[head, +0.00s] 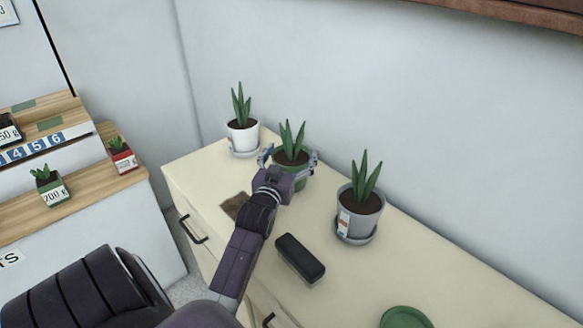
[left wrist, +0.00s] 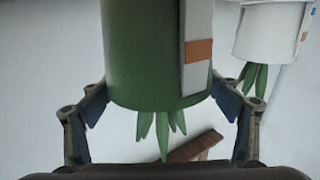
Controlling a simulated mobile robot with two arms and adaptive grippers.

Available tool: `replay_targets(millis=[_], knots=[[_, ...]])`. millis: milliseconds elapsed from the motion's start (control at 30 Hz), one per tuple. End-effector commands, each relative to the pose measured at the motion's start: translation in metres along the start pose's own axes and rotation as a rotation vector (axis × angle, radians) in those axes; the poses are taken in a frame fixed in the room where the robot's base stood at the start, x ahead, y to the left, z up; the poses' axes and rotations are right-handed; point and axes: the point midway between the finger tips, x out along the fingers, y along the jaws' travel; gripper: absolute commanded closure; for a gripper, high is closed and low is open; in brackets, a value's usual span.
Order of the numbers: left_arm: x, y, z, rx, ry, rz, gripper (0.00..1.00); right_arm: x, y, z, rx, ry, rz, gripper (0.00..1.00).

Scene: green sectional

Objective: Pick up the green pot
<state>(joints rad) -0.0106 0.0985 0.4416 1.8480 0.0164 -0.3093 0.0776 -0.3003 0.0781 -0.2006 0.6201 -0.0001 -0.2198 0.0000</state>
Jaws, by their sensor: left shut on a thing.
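The green pot (head: 290,172) holds a spiky plant and is on the cream cabinet top (head: 375,268), between a white pot and a grey pot. My left gripper (head: 290,160) is shut on the green pot, one finger on each side. The left wrist view, which appears upside down, shows the green pot (left wrist: 145,45) large between the fingers (left wrist: 160,100), with its leaves pointing down and a white label with an orange patch. The pot's base is partly hidden by my arm, so I cannot tell whether it touches the cabinet. My right gripper is not in view.
The white pot (head: 243,137) stands behind left and the grey pot (head: 361,203) to the right. A black oblong object (head: 300,258), a brown flat piece (head: 236,206) and a green round item (head: 405,318) lie on the cabinet. A wall runs close behind.

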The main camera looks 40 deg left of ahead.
Motion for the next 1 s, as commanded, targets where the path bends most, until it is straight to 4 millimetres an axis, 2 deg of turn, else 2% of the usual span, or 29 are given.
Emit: replay_targets(millis=[33,333,367,733,867,1000], knots=[[0.000,0.000,0.000,0.000,0.000,0.000,0.44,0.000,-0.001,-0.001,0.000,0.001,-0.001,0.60],[0.000,0.000,0.000,0.000,0.000,0.000,0.76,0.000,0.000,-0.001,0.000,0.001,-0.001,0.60],[0.000,0.000,-0.005,0.000,0.011,0.001,0.76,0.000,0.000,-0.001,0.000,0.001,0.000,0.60],[0.001,0.000,-0.012,0.000,0.012,0.000,0.76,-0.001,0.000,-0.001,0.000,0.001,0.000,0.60],[0.001,0.000,-0.026,0.000,0.015,0.001,0.77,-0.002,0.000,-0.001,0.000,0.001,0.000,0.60],[0.001,0.000,-0.050,0.000,0.017,0.000,0.77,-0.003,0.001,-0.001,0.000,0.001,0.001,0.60]])
